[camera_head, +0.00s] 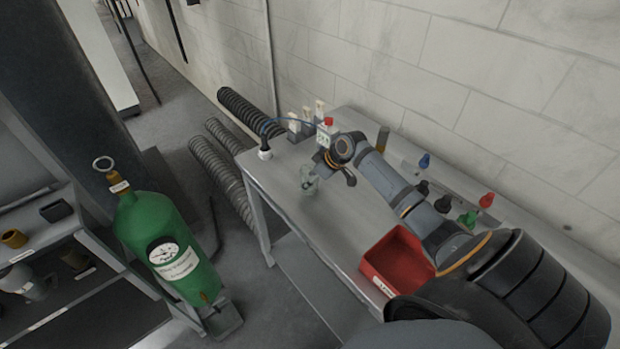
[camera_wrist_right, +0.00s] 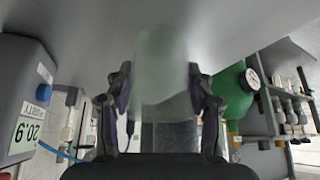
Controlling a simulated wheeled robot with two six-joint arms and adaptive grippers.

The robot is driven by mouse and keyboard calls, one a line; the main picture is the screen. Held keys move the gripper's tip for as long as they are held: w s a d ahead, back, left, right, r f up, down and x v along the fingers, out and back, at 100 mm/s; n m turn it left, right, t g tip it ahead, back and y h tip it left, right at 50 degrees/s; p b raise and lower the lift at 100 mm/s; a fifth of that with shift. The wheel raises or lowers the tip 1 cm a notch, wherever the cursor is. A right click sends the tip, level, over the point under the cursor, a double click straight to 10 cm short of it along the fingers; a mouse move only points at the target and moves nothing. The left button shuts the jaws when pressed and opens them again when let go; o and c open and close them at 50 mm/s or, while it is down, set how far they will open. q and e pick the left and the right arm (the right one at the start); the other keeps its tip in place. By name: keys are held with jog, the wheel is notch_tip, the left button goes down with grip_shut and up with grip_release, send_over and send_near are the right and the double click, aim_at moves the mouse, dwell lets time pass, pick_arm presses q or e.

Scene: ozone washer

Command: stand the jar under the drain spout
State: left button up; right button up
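The jar (camera_head: 309,181) is a pale green, see-through vessel near the left end of the grey table. In the right wrist view the jar (camera_wrist_right: 160,62) sits between the two fingers of my right gripper (camera_wrist_right: 160,92), which look closed on its sides. I cannot tell whether the jar touches the table. I cannot make out the drain spout for certain. My left gripper is not in view.
A bottle with a blue tube (camera_head: 264,150) stands at the table's left corner. A red bin (camera_head: 398,262) is at the front edge, and coloured valve handles (camera_head: 485,201) line the back. A green gas cylinder (camera_head: 167,250) stands left.

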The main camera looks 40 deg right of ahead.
jog(key=o, duration=0.4)
jog(key=shift+r, duration=0.2)
jog(key=v, duration=1)
jog(key=shift+s+d, duration=0.15)
jog(key=shift+s, duration=0.05)
jog(key=shift+o, duration=0.2)
jog(key=shift+p+v, duration=0.4)
jog(key=shift+v, duration=0.45)
